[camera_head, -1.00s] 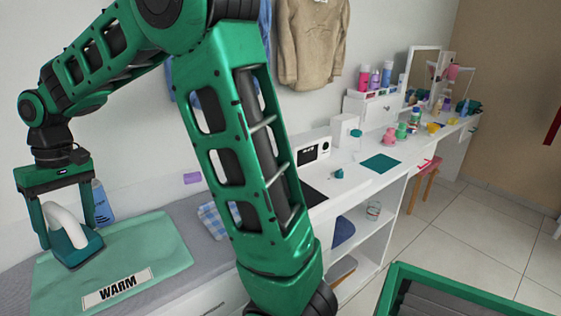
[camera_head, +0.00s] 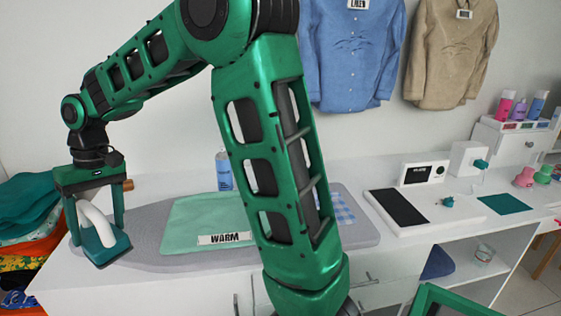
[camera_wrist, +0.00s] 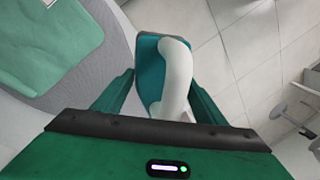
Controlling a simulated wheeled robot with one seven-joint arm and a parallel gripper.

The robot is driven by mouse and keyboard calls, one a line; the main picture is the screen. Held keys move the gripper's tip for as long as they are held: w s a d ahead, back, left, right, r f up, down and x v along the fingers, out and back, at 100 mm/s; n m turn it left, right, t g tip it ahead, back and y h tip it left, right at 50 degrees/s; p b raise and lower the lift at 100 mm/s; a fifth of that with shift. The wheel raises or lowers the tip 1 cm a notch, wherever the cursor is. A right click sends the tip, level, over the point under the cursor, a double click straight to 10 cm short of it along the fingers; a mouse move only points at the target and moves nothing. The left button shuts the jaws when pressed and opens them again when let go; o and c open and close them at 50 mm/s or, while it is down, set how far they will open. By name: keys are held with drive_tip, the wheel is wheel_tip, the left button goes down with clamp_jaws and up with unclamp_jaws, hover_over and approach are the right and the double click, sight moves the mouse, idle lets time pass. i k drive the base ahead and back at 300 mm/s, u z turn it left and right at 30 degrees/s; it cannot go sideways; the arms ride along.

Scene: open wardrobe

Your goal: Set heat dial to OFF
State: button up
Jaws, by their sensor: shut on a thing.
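My gripper (camera_head: 97,228) is shut on a teal iron (camera_head: 112,252) with a white handle, at the left of the head view. The iron is tilted and held at the left end of the grey ironing board. In the wrist view the iron (camera_wrist: 150,70) sits between the two fingers, with floor tiles behind it. A small white unit (camera_head: 424,172) with a dark display and a round dark dial (camera_head: 440,170) stands at the back of the white counter, apart from my gripper. A small teal knob (camera_head: 448,202) is in front of it. Their settings are too small to read.
A green cloth (camera_head: 195,220) with a WARM label (camera_head: 224,238) lies on the ironing board (camera_head: 150,235). A blue bottle (camera_head: 224,170) stands behind it. A dark pad (camera_head: 397,207) lies on the counter. Folded clothes (camera_head: 30,215) are at the far left.

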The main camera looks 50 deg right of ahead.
sight(448, 202)
drive_tip(key=u, duration=0.5)
drive_tip(key=k, duration=1)
drive_tip(key=z, duration=1.8)
